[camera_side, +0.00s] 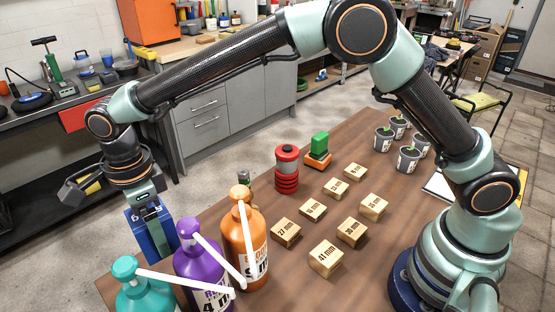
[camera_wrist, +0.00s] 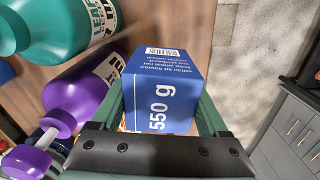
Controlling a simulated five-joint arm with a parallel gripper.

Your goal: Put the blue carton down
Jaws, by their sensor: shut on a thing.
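The blue carton (camera_side: 152,238) is upright beside the far left edge of the brown table, behind the purple bottle (camera_side: 200,268). It also shows in the wrist view (camera_wrist: 162,72), with "550 g" printed on its side. My gripper (camera_side: 147,205) is shut on it, with one green finger on each side in the wrist view (camera_wrist: 165,100).
An orange pump bottle (camera_side: 240,245) stands right of the purple one. The wooden table (camera_side: 265,275) also bears several wooden blocks (camera_side: 326,258), a red ringed stack (camera_side: 287,170) and several grey pots (camera_side: 383,140). Grey floor and cabinets (camera_wrist: 295,140) lie beyond the table edge.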

